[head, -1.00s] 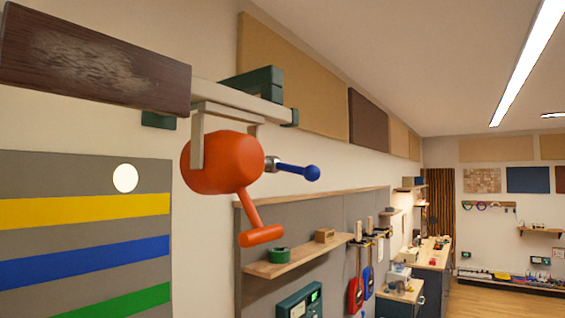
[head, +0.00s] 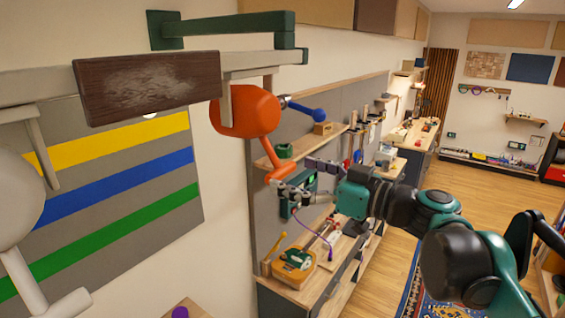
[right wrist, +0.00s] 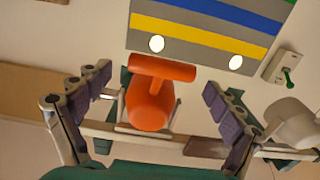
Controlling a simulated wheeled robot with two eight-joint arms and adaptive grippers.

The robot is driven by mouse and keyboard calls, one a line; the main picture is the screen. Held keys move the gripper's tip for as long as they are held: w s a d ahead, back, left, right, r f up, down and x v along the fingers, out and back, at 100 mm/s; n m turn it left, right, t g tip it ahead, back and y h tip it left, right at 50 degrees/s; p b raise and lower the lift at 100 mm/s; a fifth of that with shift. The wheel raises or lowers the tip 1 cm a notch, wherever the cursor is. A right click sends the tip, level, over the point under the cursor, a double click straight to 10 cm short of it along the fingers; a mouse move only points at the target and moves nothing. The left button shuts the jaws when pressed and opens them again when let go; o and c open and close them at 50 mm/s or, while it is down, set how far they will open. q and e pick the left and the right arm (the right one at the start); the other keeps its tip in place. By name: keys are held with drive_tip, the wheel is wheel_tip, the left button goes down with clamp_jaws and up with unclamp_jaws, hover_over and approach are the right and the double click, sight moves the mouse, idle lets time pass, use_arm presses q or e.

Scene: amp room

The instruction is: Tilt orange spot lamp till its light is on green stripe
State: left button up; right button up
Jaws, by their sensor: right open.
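The orange spot lamp (head: 250,112) hangs under a rail, with a blue-knobbed lever (head: 305,110) on its side. Its T-shaped orange handle (head: 278,165) points down. The striped board (head: 120,190) has yellow, blue and green stripe (head: 120,240) on grey. One white light spot (head: 150,115) shows on the top grey band, partly covered by a brown panel. The right wrist view shows two spots, both on grey beside yellow; I cannot tell which is the orange lamp's. My right gripper (right wrist: 157,80) is open, its fingers spread either side of the handle's crossbar (right wrist: 162,67), apart from it.
A white lamp (head: 15,200) hangs at the left edge. A brown panel (head: 150,85) and the rail (head: 250,62) lie above. A wall shelf (head: 300,145) is behind the lamp; a workbench (head: 305,292) with tools stands below. Open floor lies at right.

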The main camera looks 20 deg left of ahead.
sight(285, 171)
drive_tip(key=x, duration=0.3)
drive_tip(key=shift+a+r+p, duration=0.1)
drive_tip(key=shift+a+p, duration=0.15)
drive_tip(key=shift+p, duration=0.05)
drive_tip(key=shift+a, duration=0.1)
drive_tip(key=shift+w, duration=0.1)
drive_tip(key=shift+c, duration=0.4)
drive_tip(key=c, duration=1.6)
